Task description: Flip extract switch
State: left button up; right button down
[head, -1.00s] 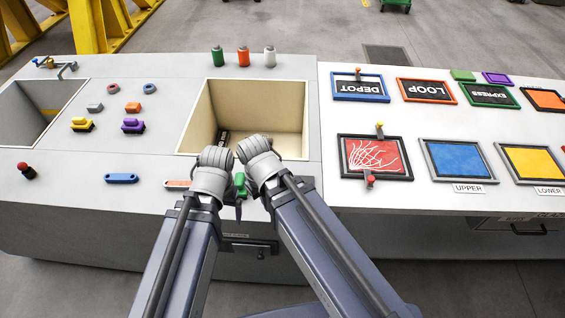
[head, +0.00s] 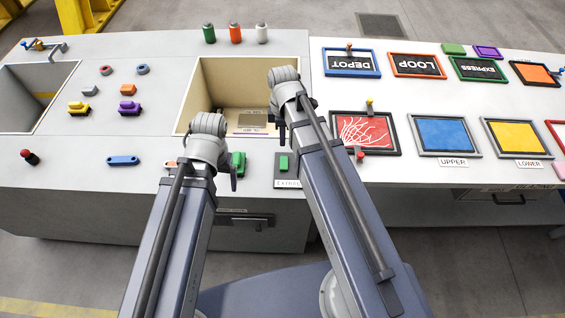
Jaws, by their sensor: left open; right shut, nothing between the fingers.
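The extract switch (head: 284,163) is a small green lever on a dark plate, with a partly hidden label reading "EXTRA…" (head: 286,183) below it. It stands on the grey console between my two arms. My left gripper (head: 226,181) is to the left of the switch, beside another green block (head: 238,162), and its dark fingers are open and partly hidden by my wrist. My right gripper (head: 281,128) is just beyond the switch, over the front right of the open bin, shut and empty. Neither gripper visibly touches the switch.
A cream-lined open bin (head: 190,95) lies behind the grippers. A red picture panel (head: 362,132) and blue panel (head: 442,134) are to the right. A blue handle (head: 123,160) and red knob (head: 29,156) are at left. The console front edge is close.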

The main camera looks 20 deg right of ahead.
aim_at(283, 169)
jog(key=shift+f, duration=0.1)
jog(key=f+b, duration=1.4)
jog(key=shift+s+a, duration=0.1)
jog(key=shift+s, duration=0.1)
jog(key=shift+r, duration=0.1)
jog(key=shift+s+f+t+b, duration=0.35)
jog(key=shift+f+t+b, duration=0.05)
jog(key=shift+f+b, duration=0.15)
jog(key=shift+w+r+p, duration=0.25)
jog(key=shift+p, duration=0.05)
jog(key=shift+r, duration=0.1)
jog(key=shift+r+p, duration=0.75)
jog(key=shift+p, duration=0.1)
